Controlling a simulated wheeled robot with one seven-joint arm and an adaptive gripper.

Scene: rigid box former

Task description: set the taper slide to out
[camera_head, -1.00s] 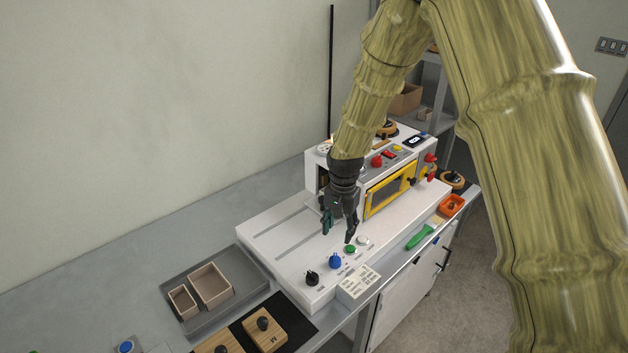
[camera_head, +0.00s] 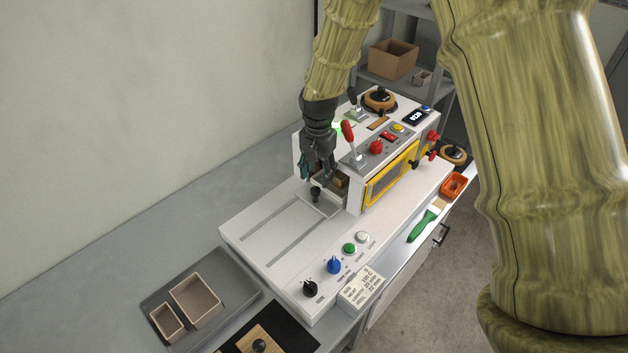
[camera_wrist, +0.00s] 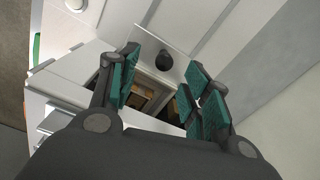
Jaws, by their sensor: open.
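A flat pale plate (camera_head: 312,207) with an upright black knob (camera_head: 315,194) lies at the machine's open left side, at the upper end of two long slots; it looks like the taper slide, but I see no label on it. In the wrist view the black knob (camera_wrist: 164,62) shows just beyond and between the fingertips. My gripper (camera_head: 319,178) points down above the knob. The wrist view shows my gripper (camera_wrist: 163,78) open, with teal pads apart and nothing between them. Contact with the knob is not visible. The fingers partly hide the opening.
The white machine (camera_head: 352,190) rises close right of my gripper, with a red-handled lever (camera_head: 348,132) near it. Black (camera_head: 310,289), blue (camera_head: 333,264) and green (camera_head: 349,249) controls line the front. The slotted bed (camera_head: 262,236) is clear. A tray (camera_head: 240,285) holds boxes.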

